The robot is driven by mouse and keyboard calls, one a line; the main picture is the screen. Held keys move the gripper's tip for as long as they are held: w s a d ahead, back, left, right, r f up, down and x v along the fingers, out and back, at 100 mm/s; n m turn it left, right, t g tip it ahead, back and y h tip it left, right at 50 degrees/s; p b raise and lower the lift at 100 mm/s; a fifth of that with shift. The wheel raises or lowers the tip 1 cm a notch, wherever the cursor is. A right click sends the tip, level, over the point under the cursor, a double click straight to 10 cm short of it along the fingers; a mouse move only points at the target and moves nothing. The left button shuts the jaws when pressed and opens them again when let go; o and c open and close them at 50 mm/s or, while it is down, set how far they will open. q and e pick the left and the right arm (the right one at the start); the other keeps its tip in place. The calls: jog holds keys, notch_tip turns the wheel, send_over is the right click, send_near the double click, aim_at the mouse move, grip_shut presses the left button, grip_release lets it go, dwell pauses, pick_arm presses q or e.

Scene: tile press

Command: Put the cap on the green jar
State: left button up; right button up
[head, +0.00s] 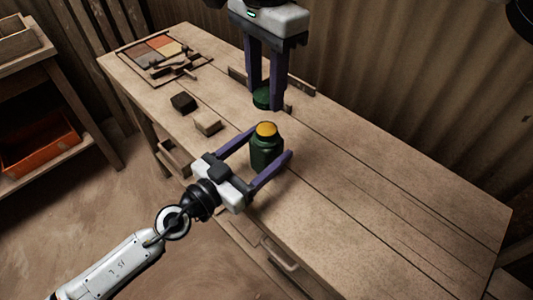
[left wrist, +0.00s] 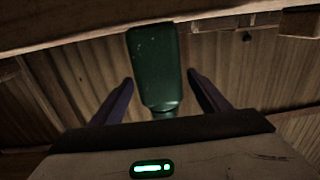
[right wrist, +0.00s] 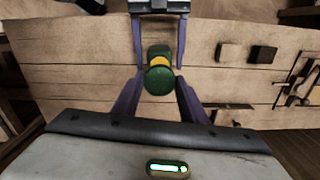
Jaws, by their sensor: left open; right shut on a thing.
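The green jar (head: 266,155) stands upright on the workbench, with a yellow top (head: 267,129) showing at its mouth. My left gripper (head: 270,143) is open, its fingers on either side of the jar; in the left wrist view the jar (left wrist: 153,65) shows gaps to both fingers. My right gripper (head: 264,98) points down and is shut on the green cap (head: 262,99), behind the jar in the head view and apart from it. In the right wrist view the cap (right wrist: 158,82) sits between the fingers and partly hides the jar and its yellow top (right wrist: 158,61).
On the workbench (head: 390,200), a dark block (head: 184,103) and a wooden block (head: 208,123) lie left of the jar. A tray of coloured tiles (head: 160,52) is at the far left end. The right part of the bench is clear.

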pick_arm(q)
jog(key=shift+w+d, duration=0.35)
jog(key=shift+w, duration=0.05)
jog(key=c, duration=1.6)
pick_arm(e)
send_over(265, 130)
jog(key=shift+f, duration=2.5)
jog(key=shift+f, duration=0.85)
jog(key=shift+f, duration=0.55)
